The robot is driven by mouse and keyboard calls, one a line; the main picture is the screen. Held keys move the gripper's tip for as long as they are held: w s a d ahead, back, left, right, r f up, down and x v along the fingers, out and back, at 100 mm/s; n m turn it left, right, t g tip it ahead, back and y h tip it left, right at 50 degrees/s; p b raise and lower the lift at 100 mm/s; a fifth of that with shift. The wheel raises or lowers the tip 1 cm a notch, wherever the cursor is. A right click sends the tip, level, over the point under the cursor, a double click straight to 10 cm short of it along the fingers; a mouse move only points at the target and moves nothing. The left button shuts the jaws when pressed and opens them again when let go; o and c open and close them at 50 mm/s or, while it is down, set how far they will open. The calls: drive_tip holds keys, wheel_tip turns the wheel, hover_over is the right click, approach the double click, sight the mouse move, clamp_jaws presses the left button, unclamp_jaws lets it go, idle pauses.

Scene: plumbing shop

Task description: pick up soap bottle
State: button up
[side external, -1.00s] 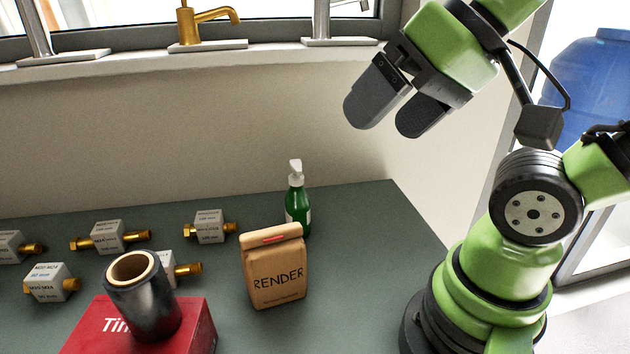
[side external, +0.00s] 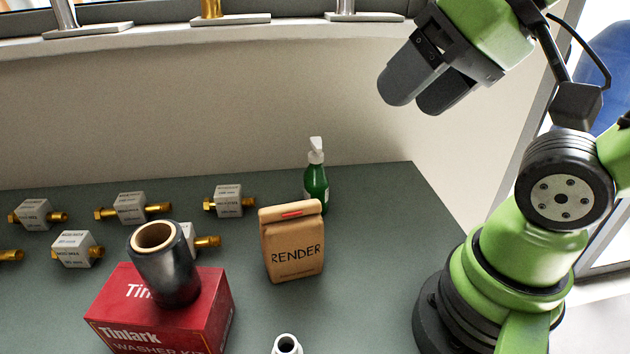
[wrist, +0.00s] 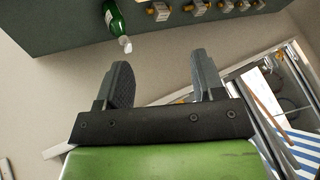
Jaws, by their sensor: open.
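The soap bottle (side external: 316,184) is green with a white pump top. It stands upright at the back of the green-grey bench, behind the brown RENDER bag, which hides part of its lower side. My gripper (side external: 412,108) is up in the air, above and to the right of the bottle, well apart from it. In the wrist view the bottle (wrist: 115,20) shows at the top, beyond the left finger. My gripper (wrist: 165,75) is open there, with nothing between its fingers.
The RENDER bag (side external: 292,243) stands close in front of the bottle. A red box (side external: 170,315) carries a dark roll (side external: 165,275). Several brass fittings with grey blocks (side external: 130,207) lie to the left. A wall rises behind the bench. A white-topped object (side external: 287,344) is at the bottom edge.

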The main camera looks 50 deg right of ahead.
drive_tip(key=m+g+h, duration=0.2)
drive_tip(key=m+g, duration=0.2)
drive_tip(key=g, duration=0.3)
hover_over(316, 139)
drive_tip(key=a, duration=0.1)
wheel_tip(316, 139, down, 8)
drive_tip(key=shift+r, duration=0.1)
drive_tip(key=shift+m, duration=0.3)
drive_tip(key=f, duration=0.4)
drive_tip(key=d+f, duration=0.1)
drive_tip(key=f, duration=0.1)
drive_tip(key=shift+w+d+f, duration=0.1)
drive_tip(key=shift+w+f, duration=0.15)
drive_tip(key=shift+w, duration=0.15)
drive_tip(key=f, duration=0.5)
drive_tip(key=shift+s+f, duration=0.35)
drive_tip(key=shift+s, duration=0.05)
clamp_jaws()
